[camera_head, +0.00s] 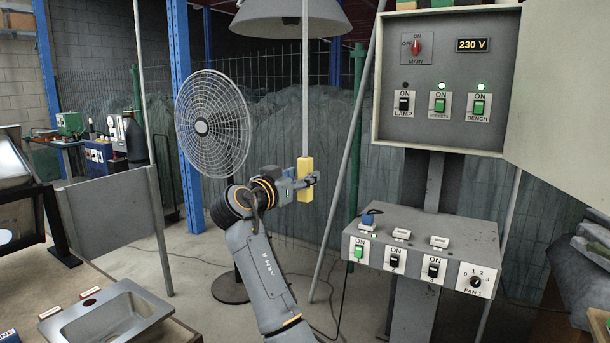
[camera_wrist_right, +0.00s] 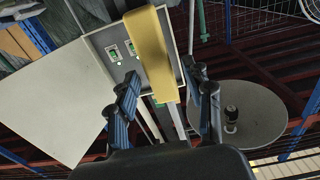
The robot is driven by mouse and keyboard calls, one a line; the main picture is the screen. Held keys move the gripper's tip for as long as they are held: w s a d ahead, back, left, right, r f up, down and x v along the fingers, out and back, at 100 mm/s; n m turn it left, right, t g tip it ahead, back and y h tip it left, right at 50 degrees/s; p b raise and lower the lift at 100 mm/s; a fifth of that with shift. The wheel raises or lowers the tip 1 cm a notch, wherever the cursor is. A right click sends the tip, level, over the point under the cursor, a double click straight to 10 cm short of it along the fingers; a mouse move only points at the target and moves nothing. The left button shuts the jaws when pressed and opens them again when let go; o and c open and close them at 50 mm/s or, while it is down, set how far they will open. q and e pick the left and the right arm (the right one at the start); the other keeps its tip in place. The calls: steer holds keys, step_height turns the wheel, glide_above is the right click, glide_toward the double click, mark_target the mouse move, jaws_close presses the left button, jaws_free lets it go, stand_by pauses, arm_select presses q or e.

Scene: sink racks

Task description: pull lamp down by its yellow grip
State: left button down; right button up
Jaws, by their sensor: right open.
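The grey lamp (camera_head: 290,18) hangs at the top of the head view. Its shade also shows in the wrist view (camera_wrist_right: 262,118), with the bulb inside. A thin pale rod runs down in front of it to the yellow grip (camera_head: 305,166). My right gripper (camera_head: 309,181) is at the lower part of the grip. In the wrist view the yellow grip (camera_wrist_right: 153,50) stands in the gap between the two blue-padded fingers of my right gripper (camera_wrist_right: 163,78). The fingers are apart, with visible space on both sides of the grip. My left gripper is out of view.
A large round fan (camera_head: 212,123) stands just left of my right arm. A switch console (camera_head: 420,225) and an open-doored electrical cabinet (camera_head: 448,85) stand to the right. A slanted grey pole (camera_head: 348,150) is close right of the grip. A sink (camera_head: 110,318) is at the lower left.

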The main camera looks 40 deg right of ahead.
steer(key=v, duration=0.9)
steer(key=shift+a, duration=0.15)
